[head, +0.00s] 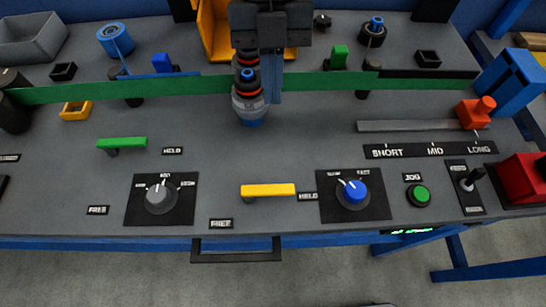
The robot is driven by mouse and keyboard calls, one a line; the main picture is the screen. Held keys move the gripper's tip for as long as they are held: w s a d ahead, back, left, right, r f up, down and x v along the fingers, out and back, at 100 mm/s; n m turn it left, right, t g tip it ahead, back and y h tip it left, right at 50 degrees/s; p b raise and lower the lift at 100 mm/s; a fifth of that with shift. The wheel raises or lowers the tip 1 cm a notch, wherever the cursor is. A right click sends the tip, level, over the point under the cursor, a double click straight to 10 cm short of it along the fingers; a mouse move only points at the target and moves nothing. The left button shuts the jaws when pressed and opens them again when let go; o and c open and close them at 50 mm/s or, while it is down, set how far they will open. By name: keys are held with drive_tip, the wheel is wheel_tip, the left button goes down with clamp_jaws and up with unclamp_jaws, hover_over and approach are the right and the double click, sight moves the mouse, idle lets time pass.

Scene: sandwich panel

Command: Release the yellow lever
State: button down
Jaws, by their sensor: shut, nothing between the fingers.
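The yellow lever (268,190) lies on the grey panel near its front edge, just left of the middle knob plate. Its bar runs left to right, with a dark pivot under its left end. Its right end points at the HELD label (308,197). A FREE label (221,223) sits below and left of the pivot. Nothing touches the lever in this view. My gripper is not in view.
A green lever (122,143) points right at its own HELD label. A grey knob (159,197), a blue knob (353,193) and a green button (418,195) flank the area. A dark post with red rings (249,95) stands behind. A dark handle (236,256) juts out in front.

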sight(268, 194)
drive_tip(key=p+x, duration=0.1)
drive_tip(key=x, duration=0.9)
drive_tip(key=shift+s, duration=0.1)
drive_tip(key=shift+s+r+p, duration=0.15)
drive_tip(key=shift+s+p, duration=0.5)
drive_tip(key=shift+s, duration=0.55)
drive_tip(key=shift+s+a, duration=0.1)
drive_tip(key=shift+s, duration=0.65)
